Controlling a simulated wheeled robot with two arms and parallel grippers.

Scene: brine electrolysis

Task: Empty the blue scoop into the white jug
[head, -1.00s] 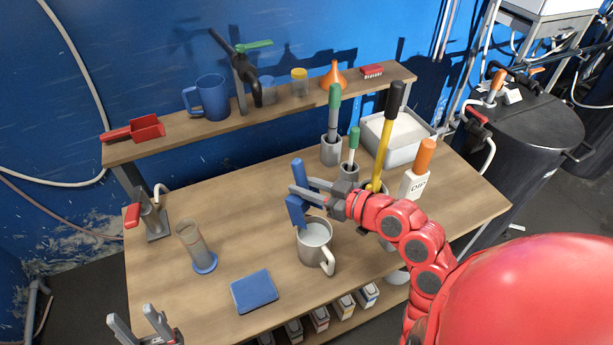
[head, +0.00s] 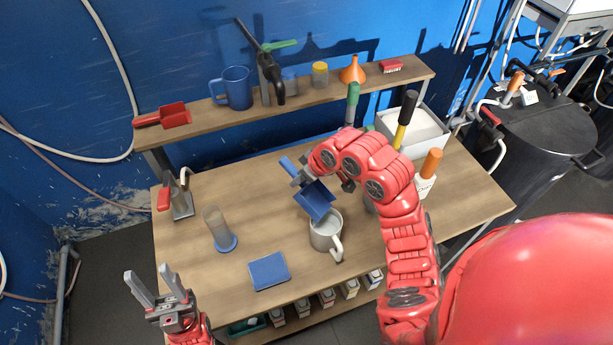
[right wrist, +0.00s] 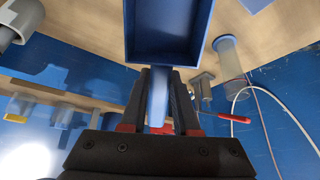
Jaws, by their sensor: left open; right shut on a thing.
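My right gripper (head: 303,177) is shut on the handle of the blue scoop (head: 317,202). The scoop is tilted, its pan pointing down toward the white jug (head: 326,236), with its lower edge at or just above the jug's rim. I cannot tell whether they touch. In the right wrist view the scoop's pan (right wrist: 168,30) shows plain blue inside, with no contents visible. The jug stands upright on the table, handle toward the front right; its inside looks pale. My left gripper (head: 156,281) is open and empty, off the table's front left.
A blue pad (head: 269,271) lies left of the jug, and a clear cylinder on a blue base (head: 219,232) stands farther left. A white bin (head: 425,135) is at the back right. The shelf (head: 215,120) holds a blue mug, red scoop and orange funnel.

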